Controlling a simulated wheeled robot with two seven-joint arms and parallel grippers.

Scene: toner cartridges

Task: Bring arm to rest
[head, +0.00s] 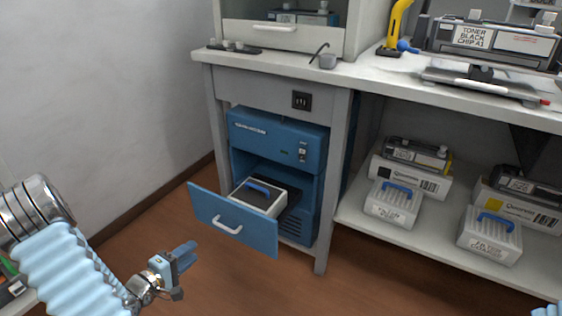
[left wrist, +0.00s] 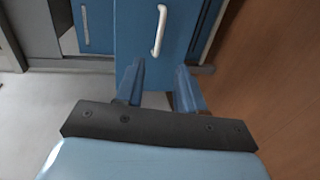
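My left gripper (head: 184,256) is in the lower left of the head view, in front of and to the left of the open blue drawer (head: 240,236). In the left wrist view its two blue fingers (left wrist: 160,88) are apart with nothing between them. The drawer's white handle (head: 228,226) stands clear of the fingers, and it also shows beyond them in the left wrist view (left wrist: 159,30). A white box with a blue handle (head: 260,199) sits in the drawer. At the bottom right edge of the head view only a bit of light blue sleeve shows; my right gripper is not visible.
A blue cabinet (head: 277,142) stands under the workbench (head: 240,70). A shelf (head: 345,211) at right holds several white boxes and cartridges. A toner cartridge (head: 490,42) and a yellow tool (head: 397,25) are on the bench. The brown floor (head: 190,215) is clear.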

